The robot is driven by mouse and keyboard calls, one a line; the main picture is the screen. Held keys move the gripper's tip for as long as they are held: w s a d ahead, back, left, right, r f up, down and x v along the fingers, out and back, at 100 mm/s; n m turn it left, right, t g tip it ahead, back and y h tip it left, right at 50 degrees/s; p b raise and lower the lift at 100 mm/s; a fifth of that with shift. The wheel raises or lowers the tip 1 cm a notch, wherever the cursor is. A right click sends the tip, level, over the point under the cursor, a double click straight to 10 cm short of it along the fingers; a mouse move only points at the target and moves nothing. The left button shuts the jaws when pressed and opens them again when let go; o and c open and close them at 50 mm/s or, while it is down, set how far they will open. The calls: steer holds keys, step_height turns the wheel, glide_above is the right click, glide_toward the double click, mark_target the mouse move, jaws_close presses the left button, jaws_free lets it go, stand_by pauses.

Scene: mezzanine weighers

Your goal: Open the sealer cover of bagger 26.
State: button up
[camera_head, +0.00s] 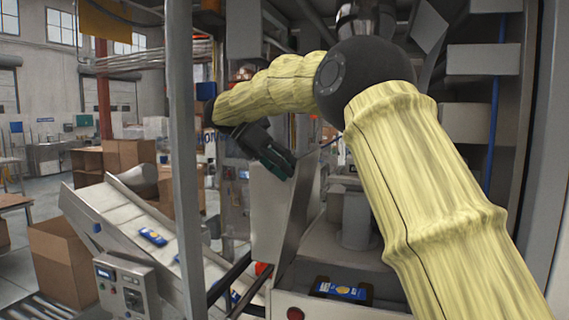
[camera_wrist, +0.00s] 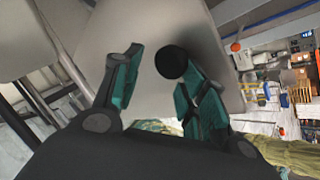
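My gripper (camera_head: 283,160) is at the top of a grey metal panel (camera_head: 275,210) on the machine, which looks like the sealer cover; no number 26 is legible. In the wrist view, my gripper (camera_wrist: 158,72) has its two teal-padded fingers apart. A round black knob (camera_wrist: 172,62) on the grey panel (camera_wrist: 215,70) shows in the gap between the fingertips, nearer the right finger. I cannot tell whether a finger touches it. The knob is not seen in the head view. The panel stands steep, and my arm hides part of the machine.
A blue-labelled bag (camera_head: 340,291) lies low in the machine opening. An inclined conveyor (camera_head: 120,215) with small packs is at left, behind an upright grey post (camera_head: 182,150). A control box (camera_head: 125,288) stands in front of it. Cardboard boxes (camera_head: 65,262) are further left.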

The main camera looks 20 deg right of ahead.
steer(key=shift+o, duration=0.9)
steer(key=shift+w+d+f, duration=0.2)
steer(key=shift+w+f, duration=0.2)
steer(key=shift+w, duration=0.15)
steer(key=shift+s+r, duration=0.15)
steer(key=shift+r, duration=0.15)
step_height(320, 180, up, 10)
